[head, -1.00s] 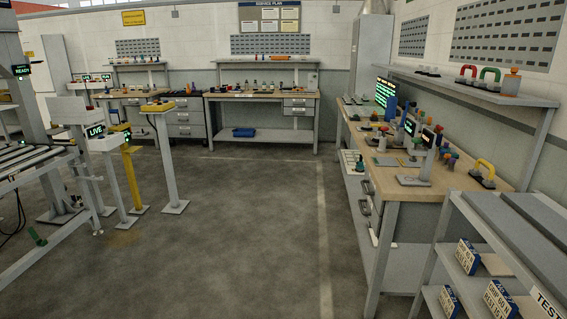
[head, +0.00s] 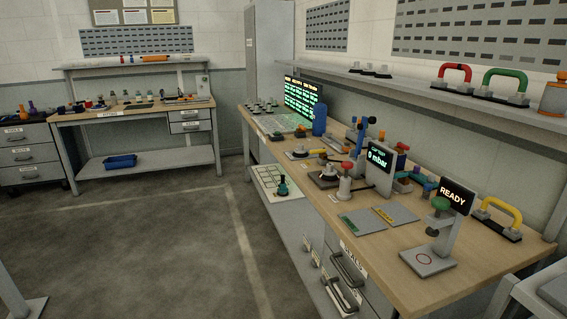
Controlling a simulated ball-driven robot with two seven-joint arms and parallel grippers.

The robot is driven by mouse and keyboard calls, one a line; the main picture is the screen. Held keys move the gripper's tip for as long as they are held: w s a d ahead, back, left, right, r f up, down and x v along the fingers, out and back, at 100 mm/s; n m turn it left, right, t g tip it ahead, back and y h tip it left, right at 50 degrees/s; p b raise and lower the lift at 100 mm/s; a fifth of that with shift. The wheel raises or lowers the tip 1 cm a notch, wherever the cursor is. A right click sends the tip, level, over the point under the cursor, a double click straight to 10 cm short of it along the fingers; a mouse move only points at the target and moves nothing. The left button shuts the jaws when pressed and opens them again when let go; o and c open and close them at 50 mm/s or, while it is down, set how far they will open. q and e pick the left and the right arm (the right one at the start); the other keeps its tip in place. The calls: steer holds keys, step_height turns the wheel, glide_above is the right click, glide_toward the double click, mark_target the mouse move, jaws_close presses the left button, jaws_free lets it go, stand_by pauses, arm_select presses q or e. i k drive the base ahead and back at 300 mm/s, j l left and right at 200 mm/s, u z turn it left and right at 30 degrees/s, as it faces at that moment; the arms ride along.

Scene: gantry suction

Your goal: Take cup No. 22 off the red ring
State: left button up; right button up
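I see no cup standing on this ring. The stand has a green knob and a dark display reading READY (head: 455,194). Several small cup-like parts lie on the bench, among them a dark one on a plate (head: 326,175). I cannot read a No. 22 on any of them. Neither of my grippers is in view.
The long wooden bench (head: 385,270) runs along the right wall, with a 0 mbar display (head: 379,157) and flat grey plates (head: 362,221). A shelf (head: 440,89) with coloured handles hangs above. Open floor (head: 130,245) lies left. A second bench (head: 135,110) stands behind.

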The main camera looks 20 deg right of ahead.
mark_target(328, 172)
steer(key=i+j+z, duration=0.2)
steer(key=i, duration=1.1)
steer(key=i+l+z, duration=0.1)
steer(key=i+z, duration=0.35)
steer(key=i+j+z, duration=0.1)
steer(key=i+z, duration=0.35)
steer(key=k, duration=0.05)
